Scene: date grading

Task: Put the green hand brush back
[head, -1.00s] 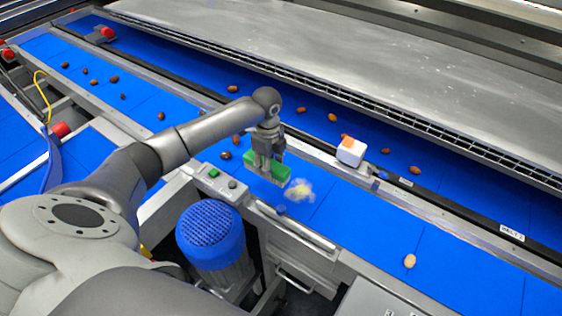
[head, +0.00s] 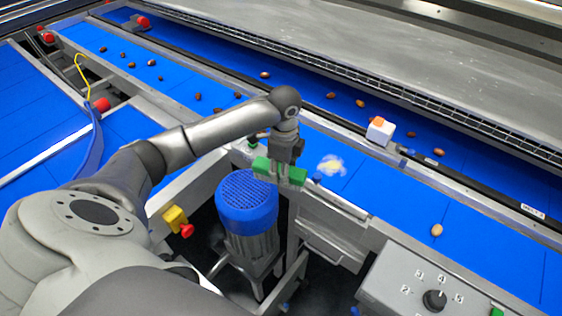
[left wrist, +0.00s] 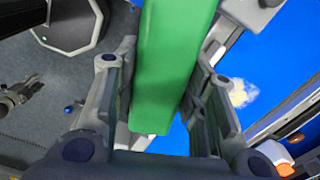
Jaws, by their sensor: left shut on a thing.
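The green hand brush (head: 292,174) is held in my left gripper (head: 280,168), which is shut on it. In the head view the brush is in front of the near blue belt's edge, above and to the right of the blue motor. In the left wrist view the green brush (left wrist: 172,60) runs between the two fingers of the left gripper (left wrist: 160,110). Its far end is cut off by the frame's top edge. My right gripper is not in view.
A blue-capped motor (head: 246,200) stands below the gripper. A pale smear (head: 331,165) lies on the near belt (head: 385,195). A white box (head: 380,131) with an orange top sits on the divider. A control panel with a knob (head: 434,299) is at lower right. Several dates lie on the belts.

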